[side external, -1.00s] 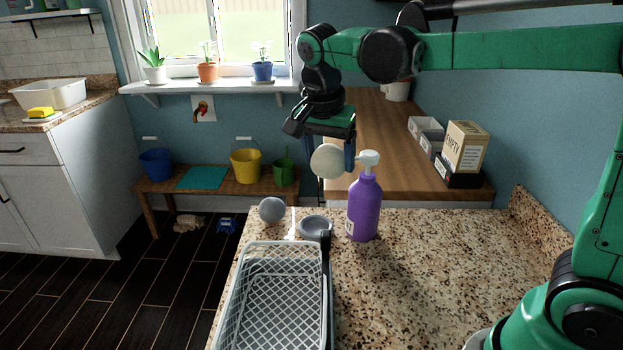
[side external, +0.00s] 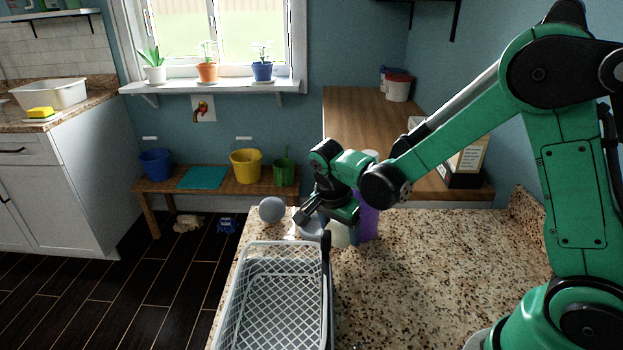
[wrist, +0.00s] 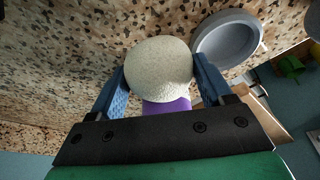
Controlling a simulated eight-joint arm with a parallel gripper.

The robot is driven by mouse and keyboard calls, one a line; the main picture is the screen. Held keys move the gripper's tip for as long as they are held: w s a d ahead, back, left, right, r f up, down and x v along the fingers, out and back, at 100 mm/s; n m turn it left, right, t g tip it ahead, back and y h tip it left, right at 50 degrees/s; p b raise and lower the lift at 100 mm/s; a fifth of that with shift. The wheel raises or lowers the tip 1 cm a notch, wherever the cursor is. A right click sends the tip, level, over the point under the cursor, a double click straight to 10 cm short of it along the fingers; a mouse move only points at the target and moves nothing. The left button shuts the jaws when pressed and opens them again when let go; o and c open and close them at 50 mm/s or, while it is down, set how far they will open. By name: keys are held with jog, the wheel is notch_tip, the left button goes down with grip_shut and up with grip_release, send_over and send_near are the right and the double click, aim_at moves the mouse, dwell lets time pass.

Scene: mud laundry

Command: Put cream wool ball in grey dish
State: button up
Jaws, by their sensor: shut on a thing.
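The cream wool ball (wrist: 158,68) sits between the two blue fingers of my gripper (wrist: 158,74), which is shut on it. In the side view the ball (side external: 339,237) is partly hidden under my gripper (side external: 340,230), low near the counter; I cannot tell whether it touches the top. The grey dish (wrist: 229,38) is round, looks empty, and lies just right of the ball in the wrist view. In the side view the dish (side external: 310,230) is left of the ball and partly covered by my gripper.
A purple pump bottle (side external: 369,215) stands close behind my gripper, partly hidden. A grey ball (side external: 271,209) lies left of the dish. A light grey basket (side external: 232,300) is in front. The speckled counter (side external: 440,275) is clear to the right.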

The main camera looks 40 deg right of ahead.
jog(key=w, duration=0.4)
jog(key=w+d, duration=0.1)
jog(key=w, duration=0.1)
jog(key=shift+w, duration=0.4)
jog(key=shift+w+f, duration=0.15)
jog(key=shift+f, duration=0.4)
